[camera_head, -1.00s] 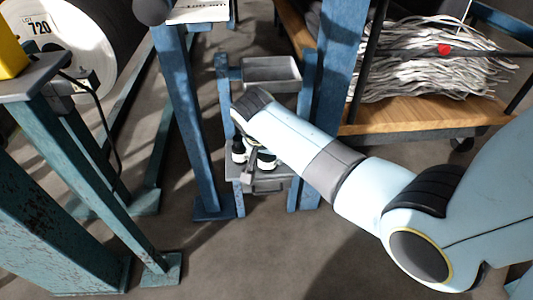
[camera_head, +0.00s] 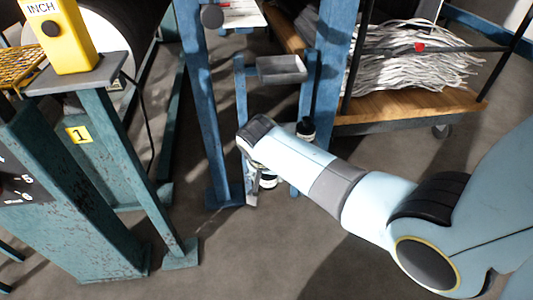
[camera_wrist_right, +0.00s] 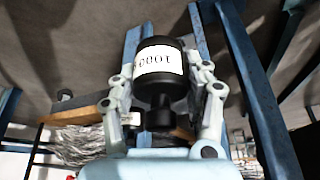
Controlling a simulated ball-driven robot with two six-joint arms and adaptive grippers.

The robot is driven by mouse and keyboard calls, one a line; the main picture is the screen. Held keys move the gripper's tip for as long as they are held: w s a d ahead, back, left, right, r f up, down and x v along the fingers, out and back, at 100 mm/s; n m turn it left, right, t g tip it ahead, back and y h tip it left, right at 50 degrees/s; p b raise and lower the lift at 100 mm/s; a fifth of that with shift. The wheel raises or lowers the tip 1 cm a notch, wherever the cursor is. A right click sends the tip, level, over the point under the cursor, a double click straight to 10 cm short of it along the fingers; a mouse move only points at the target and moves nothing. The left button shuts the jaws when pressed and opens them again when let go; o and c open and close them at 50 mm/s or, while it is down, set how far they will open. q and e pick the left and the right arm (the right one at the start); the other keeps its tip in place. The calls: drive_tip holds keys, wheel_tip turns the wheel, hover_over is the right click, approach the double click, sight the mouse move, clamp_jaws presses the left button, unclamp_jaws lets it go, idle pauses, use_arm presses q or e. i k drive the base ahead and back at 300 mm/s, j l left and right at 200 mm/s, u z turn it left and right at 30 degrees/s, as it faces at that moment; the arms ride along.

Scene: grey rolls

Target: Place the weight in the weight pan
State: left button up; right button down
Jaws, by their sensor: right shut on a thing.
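My right gripper (camera_wrist_right: 163,78) is shut on a black weight (camera_wrist_right: 159,62) with a white label reading 1000-something, held between its fingers in the right wrist view. In the head view my right gripper (camera_head: 257,184) is mostly hidden behind its wrist. A black and white weight (camera_head: 268,181) shows beside its fingers. Another black thing with a pale band (camera_head: 306,129) shows by the right post of the blue stand. A shallow grey tray (camera_head: 282,68), perhaps the weight pan, is on the stand, above the gripper. My left gripper is not in view.
Tall blue posts (camera_head: 205,110) flank the stand. A wooden-decked cart (camera_head: 400,110) with a heap of pale strips stands right. A teal frame with a yellow device (camera_head: 60,35) stands left. Bare floor lies in front.

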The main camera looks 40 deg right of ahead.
sight(281, 69)
drive_tip(key=l+z, duration=0.95)
drive_tip(key=z, duration=0.15)
drive_tip(key=i+l+z, duration=0.1)
drive_tip(key=z, duration=0.25)
drive_tip(key=i+l+z, duration=0.1)
drive_tip(key=z, duration=0.2)
drive_tip(key=i+l+u, duration=0.35)
drive_tip(key=l, duration=0.2)
drive_tip(key=l+u, duration=0.1)
drive_tip(key=u, duration=0.3)
drive_tip(key=l+u, duration=0.15)
drive_tip(key=u, duration=0.25)
drive_tip(key=l+u, duration=0.15)
drive_tip(key=u, duration=0.25)
drive_tip(key=l+u, duration=0.15)
drive_tip(key=u, duration=0.25)
